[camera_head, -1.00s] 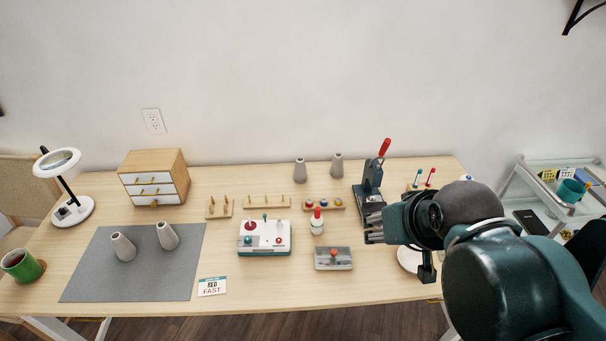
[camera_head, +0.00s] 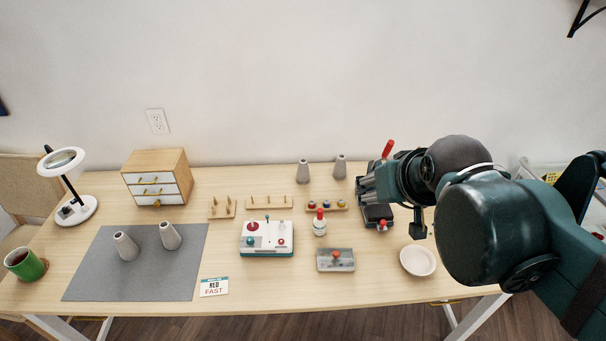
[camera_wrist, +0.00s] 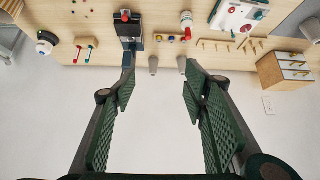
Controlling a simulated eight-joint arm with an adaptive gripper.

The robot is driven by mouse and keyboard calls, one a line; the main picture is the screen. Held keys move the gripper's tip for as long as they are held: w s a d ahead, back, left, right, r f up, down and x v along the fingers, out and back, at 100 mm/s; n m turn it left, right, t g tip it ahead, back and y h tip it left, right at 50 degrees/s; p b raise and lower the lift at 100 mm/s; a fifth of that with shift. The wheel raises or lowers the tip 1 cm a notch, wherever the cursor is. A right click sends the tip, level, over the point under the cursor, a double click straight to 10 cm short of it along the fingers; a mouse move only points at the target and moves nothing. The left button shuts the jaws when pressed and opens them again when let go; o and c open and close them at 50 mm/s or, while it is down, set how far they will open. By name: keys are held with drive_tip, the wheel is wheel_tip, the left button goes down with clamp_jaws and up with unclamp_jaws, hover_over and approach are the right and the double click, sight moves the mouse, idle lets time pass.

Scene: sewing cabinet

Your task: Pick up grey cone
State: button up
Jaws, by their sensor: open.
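Two grey cones stand upright at the back edge of the table, a left one (camera_head: 303,171) and a right one (camera_head: 340,167). Two more grey cones (camera_head: 125,246) (camera_head: 170,236) stand on the grey mat (camera_head: 150,277) at the left. My gripper (camera_head: 366,187) is over the right part of the table, in front of the press and to the right of the back cones. In the wrist view my gripper (camera_wrist: 157,92) is open and empty. The back cones (camera_wrist: 153,64) (camera_wrist: 183,65) show beyond its fingertips, apart from them.
A spool rack (camera_head: 326,206), a red-capped bottle (camera_head: 319,224), a control box (camera_head: 266,240) and a white bowl (camera_head: 418,261) stand nearby. The wall (camera_head: 300,80) is close behind the back cones.

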drive_tip(key=w+a+f+n+t+y, duration=0.15)
drive_tip(key=w+a, duration=0.25)
drive_tip(key=w, duration=0.9)
drive_tip(key=w+a+t+b, duration=0.1)
drive_tip(key=w+a+t, duration=0.3)
drive_tip(key=w, duration=0.9)
drive_tip(key=w+a+t+y, duration=0.1)
drive_tip(key=w+a, duration=0.4)
drive_tip(key=w, duration=0.9)
approach(303, 161)
drive_tip(key=shift+w+a+r, duration=0.35)
drive_tip(key=shift+w+a, duration=0.05)
drive_tip(key=shift+w, duration=0.25)
drive_tip(key=shift+b+x, duration=0.4)
drive_tip(key=shift+x, duration=0.75)
drive_tip(key=shift+f+b+x, duration=0.15)
drive_tip(key=shift+b+x, duration=0.25)
drive_tip(key=shift+x, duration=0.9)
drive_tip(key=shift+f+b+x, duration=0.15)
drive_tip(key=shift+b+x, duration=0.25)
drive_tip(key=shift+x, duration=0.9)
drive_tip(key=shift+d, duration=0.15)
drive_tip(key=c, duration=1.2)
